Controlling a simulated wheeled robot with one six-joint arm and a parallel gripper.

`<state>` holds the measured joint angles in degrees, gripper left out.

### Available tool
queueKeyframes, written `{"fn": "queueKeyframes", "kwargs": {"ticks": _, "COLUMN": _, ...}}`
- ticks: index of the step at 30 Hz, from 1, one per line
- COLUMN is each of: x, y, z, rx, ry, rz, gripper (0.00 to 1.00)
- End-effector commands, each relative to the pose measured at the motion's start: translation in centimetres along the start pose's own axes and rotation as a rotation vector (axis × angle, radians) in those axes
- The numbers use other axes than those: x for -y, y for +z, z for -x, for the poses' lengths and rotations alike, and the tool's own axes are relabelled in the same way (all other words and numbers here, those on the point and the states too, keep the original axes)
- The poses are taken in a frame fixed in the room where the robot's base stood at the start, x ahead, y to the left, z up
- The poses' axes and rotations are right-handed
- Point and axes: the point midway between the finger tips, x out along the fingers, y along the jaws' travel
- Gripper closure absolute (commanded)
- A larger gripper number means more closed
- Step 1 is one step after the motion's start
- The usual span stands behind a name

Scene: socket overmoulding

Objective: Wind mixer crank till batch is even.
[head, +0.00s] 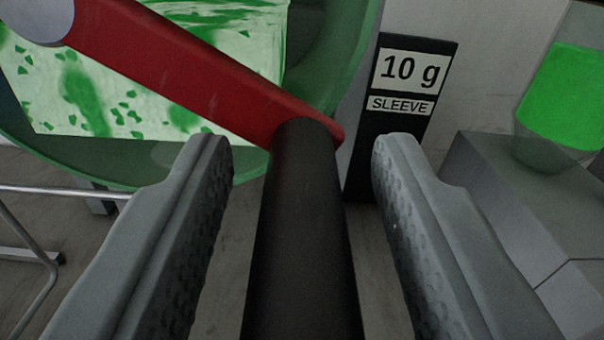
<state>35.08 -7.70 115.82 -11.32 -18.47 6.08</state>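The mixer crank has a red arm (180,70) that slopes from a grey hub (38,15) at the top left down to the centre. A black cylindrical handle (305,235) sticks out from its lower end toward me. My gripper (303,155) is open, with one grey ridged finger on each side of the handle and a gap on both sides. Behind the crank is the green mixer drum (345,60). Its window shows a pale batch (225,30) with uneven dark green patches and flecks.
A black sign (403,80) reading "10 g SLEEVE" stands right of the drum. At the right, a clear container with bright green contents (565,100) stands by a grey block (500,180). A metal tube frame (40,250) is at lower left, above the floor.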

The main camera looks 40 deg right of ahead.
Motion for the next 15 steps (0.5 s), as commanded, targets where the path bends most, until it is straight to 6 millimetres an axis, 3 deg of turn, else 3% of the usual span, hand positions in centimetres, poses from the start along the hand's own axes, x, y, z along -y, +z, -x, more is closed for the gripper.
{"fn": "queueKeyframes", "kwargs": {"ticks": 1, "x": 0.0, "y": 0.0, "z": 0.01, "rx": 0.0, "ry": 0.0, "rz": 0.0, "gripper": 0.68}}
{"fn": "queueKeyframes", "kwargs": {"ticks": 6, "x": 0.0, "y": 0.01, "z": 0.02, "rx": 0.0, "ry": 0.0, "rz": 0.0, "gripper": 1.0}}
{"fn": "queueKeyframes", "kwargs": {"ticks": 15, "x": 0.08, "y": 0.13, "z": 0.02, "rx": 0.001, "ry": 0.0, "rz": -0.012, "gripper": 1.0}}
